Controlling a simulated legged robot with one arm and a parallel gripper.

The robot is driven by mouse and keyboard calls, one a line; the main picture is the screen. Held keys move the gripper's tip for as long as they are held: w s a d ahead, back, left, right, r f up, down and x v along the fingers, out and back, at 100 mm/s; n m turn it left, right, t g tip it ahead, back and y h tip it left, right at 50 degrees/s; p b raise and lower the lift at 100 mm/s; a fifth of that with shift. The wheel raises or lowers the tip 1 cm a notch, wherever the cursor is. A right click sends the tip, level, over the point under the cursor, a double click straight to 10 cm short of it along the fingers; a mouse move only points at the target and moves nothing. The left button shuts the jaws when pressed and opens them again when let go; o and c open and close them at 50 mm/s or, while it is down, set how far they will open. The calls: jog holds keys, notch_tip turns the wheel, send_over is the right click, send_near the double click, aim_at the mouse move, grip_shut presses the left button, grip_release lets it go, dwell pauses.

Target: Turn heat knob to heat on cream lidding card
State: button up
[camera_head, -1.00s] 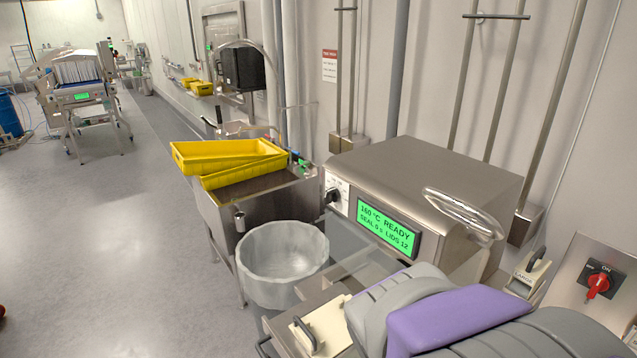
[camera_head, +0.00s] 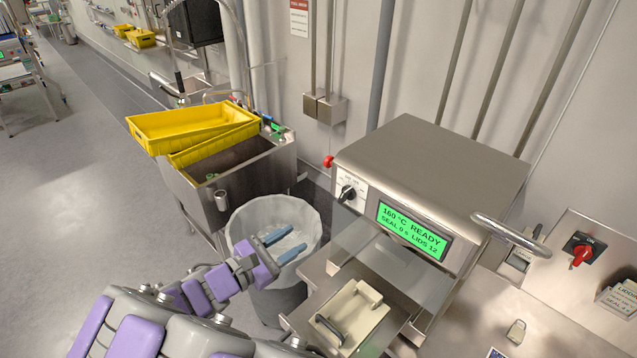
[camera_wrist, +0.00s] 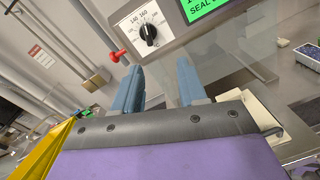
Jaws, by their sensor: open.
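The black heat knob (camera_head: 347,193) is on the white dial plate at the left of the steel sealer's front. It also shows in the wrist view (camera_wrist: 148,33), with marks such as 140 and 160 around it; its exact setting is hard to read. The green display (camera_head: 413,229) reads 160 °C READY, SEAL 0 s, LIDS 12. My gripper (camera_head: 284,246) is open and empty, over the bin, left of and below the knob. In the wrist view my gripper (camera_wrist: 160,78) has the knob ahead, beyond its fingertips. I cannot identify a cream lidding card with certainty.
A bin (camera_head: 245,215) stands under my gripper. A cream tray-like piece (camera_head: 350,312) with a dark handle sits before the sealer (camera_head: 430,165). Pale lettered cards (camera_head: 617,297) are at right, below the red switch (camera_head: 581,256).

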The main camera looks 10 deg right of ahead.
jog(key=a+n+t, duration=0.1)
jog(key=a, duration=0.1)
send_near(342, 199)
jog(key=b+x, duration=0.1)
jog(key=x, duration=0.8)
jog(key=shift+d+r, duration=0.1)
jog(key=shift+d, duration=0.25)
jog(key=shift+w+a, duration=0.15)
jog(key=shift+a, duration=1)
jog(key=shift+c, duration=1.2)
jog(key=shift+d, duration=0.85)
jog(key=c, duration=0.4)
jog(key=shift+a, duration=0.15)
grip_shut()
